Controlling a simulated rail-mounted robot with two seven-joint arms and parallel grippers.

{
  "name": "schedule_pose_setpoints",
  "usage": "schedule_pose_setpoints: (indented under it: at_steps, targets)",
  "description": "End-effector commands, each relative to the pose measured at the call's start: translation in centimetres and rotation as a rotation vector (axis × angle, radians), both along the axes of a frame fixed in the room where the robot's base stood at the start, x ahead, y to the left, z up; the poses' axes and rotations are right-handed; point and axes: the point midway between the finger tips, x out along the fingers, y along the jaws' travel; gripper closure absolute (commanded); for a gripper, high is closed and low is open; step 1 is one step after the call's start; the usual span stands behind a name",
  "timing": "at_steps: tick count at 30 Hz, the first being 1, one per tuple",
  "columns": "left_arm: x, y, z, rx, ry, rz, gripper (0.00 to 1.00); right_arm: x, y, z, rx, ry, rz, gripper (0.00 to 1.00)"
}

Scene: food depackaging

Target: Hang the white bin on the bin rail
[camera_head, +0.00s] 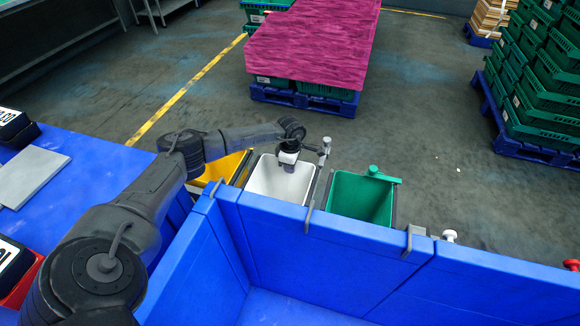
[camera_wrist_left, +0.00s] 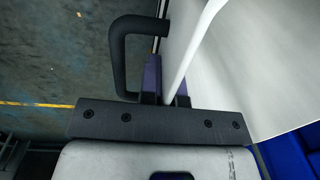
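The white bin (camera_head: 282,182) stands upright between a yellow bin (camera_head: 222,168) and a green bin (camera_head: 360,198), behind the blue wall. My left gripper (camera_head: 288,155) is at its far rim. In the left wrist view the rim of the white bin (camera_wrist_left: 235,60) runs between the two fingers of my left gripper (camera_wrist_left: 167,88), which look closed on it. The bin rail is mostly hidden; grey metal hooks (camera_head: 408,243) show over the blue wall, and a grey post (camera_head: 326,147) stands beside the white bin. My right gripper is not in view.
The blue wall (camera_head: 330,250) borders the bins on the near side. A blue table (camera_head: 85,175) lies at left. A pallet with a pink-topped load (camera_head: 315,45) and stacked green crates (camera_head: 540,95) stand behind. The floor beyond the bins is clear. A black bent bar (camera_wrist_left: 120,55) shows beside the fingers.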

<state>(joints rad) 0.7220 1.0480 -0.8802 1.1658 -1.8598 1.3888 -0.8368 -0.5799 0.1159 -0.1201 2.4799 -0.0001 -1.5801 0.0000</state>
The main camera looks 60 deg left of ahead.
Motion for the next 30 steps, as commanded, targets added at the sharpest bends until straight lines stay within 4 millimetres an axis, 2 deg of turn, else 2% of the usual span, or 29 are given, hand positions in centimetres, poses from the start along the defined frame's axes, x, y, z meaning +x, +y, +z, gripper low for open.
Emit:
schedule_pose_setpoints:
  at_steps: [2,3,12,18,22,26,30]
  targets:
    - [0.0,0.0,0.0,-0.001,-0.001,0.000,1.00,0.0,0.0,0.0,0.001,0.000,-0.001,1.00]
    - [0.0,0.0,0.0,-0.001,-0.001,0.000,0.94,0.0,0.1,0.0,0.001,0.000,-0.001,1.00]
    - [0.0,0.0,0.0,0.000,0.000,0.000,0.66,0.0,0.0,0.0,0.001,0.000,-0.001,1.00]
    - [0.0,0.0,0.0,0.000,0.000,0.000,0.66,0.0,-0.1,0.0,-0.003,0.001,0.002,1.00]
    - [0.0,0.0,0.7,0.001,-0.001,0.000,0.66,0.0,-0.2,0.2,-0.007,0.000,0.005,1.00]
    - [0.2,0.1,2.6,0.001,-0.003,-0.001,0.66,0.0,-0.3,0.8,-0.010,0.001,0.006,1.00]
    - [0.3,0.2,5.4,0.000,-0.004,-0.001,0.66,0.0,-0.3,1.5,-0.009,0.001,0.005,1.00]
